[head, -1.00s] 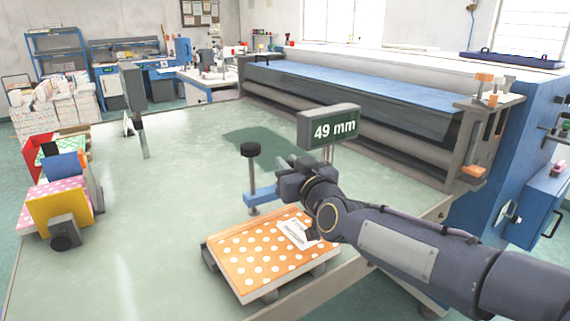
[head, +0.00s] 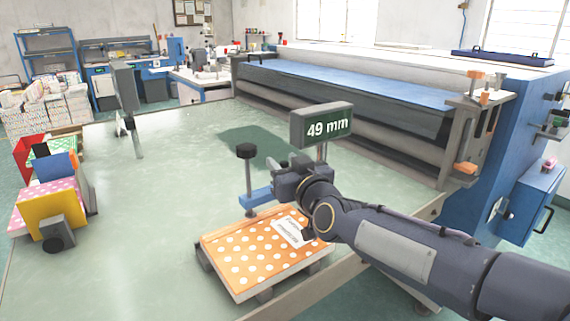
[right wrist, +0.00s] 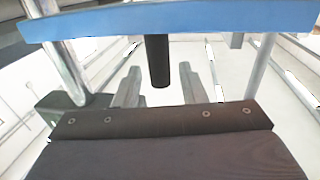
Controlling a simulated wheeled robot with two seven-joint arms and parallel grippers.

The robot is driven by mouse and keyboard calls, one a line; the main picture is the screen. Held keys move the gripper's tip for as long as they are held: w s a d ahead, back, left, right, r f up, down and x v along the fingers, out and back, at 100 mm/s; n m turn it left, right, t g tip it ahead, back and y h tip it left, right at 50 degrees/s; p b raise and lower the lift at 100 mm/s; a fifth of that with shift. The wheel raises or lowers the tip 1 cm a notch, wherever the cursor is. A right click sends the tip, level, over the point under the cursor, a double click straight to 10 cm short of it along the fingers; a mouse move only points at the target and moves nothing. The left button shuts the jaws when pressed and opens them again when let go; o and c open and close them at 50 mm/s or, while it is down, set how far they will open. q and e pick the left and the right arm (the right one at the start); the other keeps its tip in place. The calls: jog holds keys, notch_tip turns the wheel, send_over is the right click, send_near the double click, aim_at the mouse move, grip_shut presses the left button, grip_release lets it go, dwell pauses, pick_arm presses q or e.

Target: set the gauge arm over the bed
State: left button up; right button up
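The gauge arm is a blue bar (head: 257,198) with a black-knobbed post (head: 246,165), standing at the back edge of the bed. The bed (head: 265,297) carries an orange book with white dots (head: 258,258) and a white label. A display (head: 321,125) above reads 49 mm. My right gripper (head: 284,183) is just right of the black-knobbed post. In the right wrist view the blue bar (right wrist: 180,18) crosses the top, and a black peg (right wrist: 158,62) shows between the two spread fingers (right wrist: 160,88), with gaps on both sides. My left gripper is out of view.
A large roller machine with a blue top (head: 350,88) stands behind on the right. A rack of coloured books (head: 50,195) stands at the left of the pale green table. A grey post (head: 130,110) rises at the table's left. The table's middle is clear.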

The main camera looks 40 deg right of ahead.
jog(key=v, duration=0.7)
jog(key=shift+s, duration=0.4)
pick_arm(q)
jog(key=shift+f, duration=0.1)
pick_arm(e)
jog(key=shift+a, duration=0.1)
